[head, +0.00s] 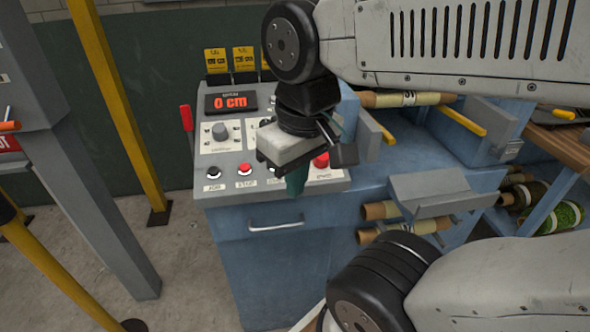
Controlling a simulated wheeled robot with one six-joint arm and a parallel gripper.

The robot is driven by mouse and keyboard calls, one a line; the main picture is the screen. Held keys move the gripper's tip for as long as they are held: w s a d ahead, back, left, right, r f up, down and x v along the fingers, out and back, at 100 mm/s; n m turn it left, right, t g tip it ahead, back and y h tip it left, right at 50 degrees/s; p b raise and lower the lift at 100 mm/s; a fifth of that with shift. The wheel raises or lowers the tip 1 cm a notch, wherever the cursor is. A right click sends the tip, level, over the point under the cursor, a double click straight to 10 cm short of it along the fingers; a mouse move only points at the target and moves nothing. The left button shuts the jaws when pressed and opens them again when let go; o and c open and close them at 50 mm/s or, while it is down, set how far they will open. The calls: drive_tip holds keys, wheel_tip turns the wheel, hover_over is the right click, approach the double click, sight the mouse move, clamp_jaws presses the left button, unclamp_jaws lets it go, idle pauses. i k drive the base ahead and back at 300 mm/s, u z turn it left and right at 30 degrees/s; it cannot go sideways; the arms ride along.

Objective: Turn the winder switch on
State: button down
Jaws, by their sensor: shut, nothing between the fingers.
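The grey control panel (225,185) sits on top of a blue cabinet in the middle of the head view. It has a display (231,102) reading "0 cm", a round dial (219,131), and a row of push buttons in which a black one (212,173) and a red one (244,170) show clearly. A red mushroom button (321,160) is at the right. I cannot tell which control is the winder switch; my arm hides part of the panel's right half. My gripper (295,186) is shut and empty, its teal fingers pointing down over the panel's front right.
A red-handled lever (187,118) stands at the panel's left side. Yellow tags (243,58) stand behind it. Cardboard rolls (405,100) lie to the right, beside a grey bracket (435,195). A yellow post (118,100) and a grey column (95,190) stand left, with bare floor between.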

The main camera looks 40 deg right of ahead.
sight(322, 161)
drive_tip(key=u, duration=0.1)
drive_tip(key=k, duration=0.65)
drive_tip(key=z, duration=0.65)
drive_tip(key=i, duration=0.5)
drive_tip(key=u, duration=2.25)
drive_tip(key=k, duration=0.1)
drive_tip(key=z, duration=1.1)
